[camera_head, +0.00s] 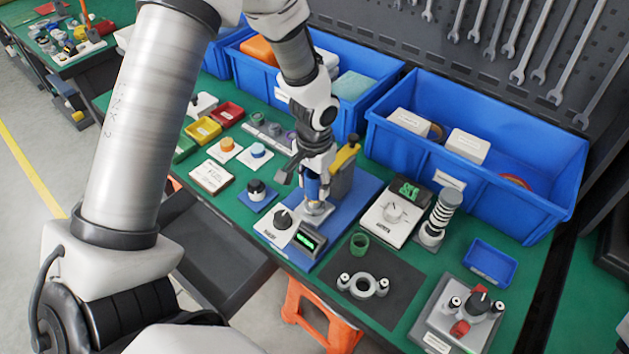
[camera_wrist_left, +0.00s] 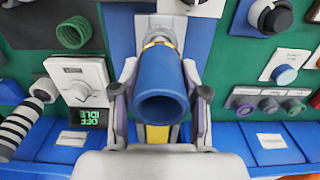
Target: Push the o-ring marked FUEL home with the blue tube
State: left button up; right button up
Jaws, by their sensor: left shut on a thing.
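My left gripper (camera_head: 314,186) is shut on the blue tube (camera_head: 311,188), over a metal seat (camera_head: 318,208) on the blue test stand (camera_head: 345,215). In the left wrist view, the fingers (camera_wrist_left: 160,105) hold the tube (camera_wrist_left: 163,82) from both sides, its open end facing the camera. A gold-coloured band (camera_wrist_left: 157,42) shows at the tube's far end, against a silver part. I cannot tell whether that end touches the seat. No o-ring marked FUEL can be made out; the tube and fingers hide much of the seat. My right gripper is not in view.
A grey column with a yellow lever (camera_head: 346,152) stands close behind the gripper. A knob box (camera_head: 283,222) and green display (camera_head: 306,241) are in front. A green ring (camera_head: 359,243) lies on the dark mat (camera_head: 398,291). Blue bins (camera_head: 480,150) line the back.

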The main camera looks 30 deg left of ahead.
pick_arm(q)
jog(key=shift+f+b, duration=1)
jog(key=shift+f, duration=0.55)
notch_tip(320, 180, up, 9)
jog(key=p, duration=0.8)
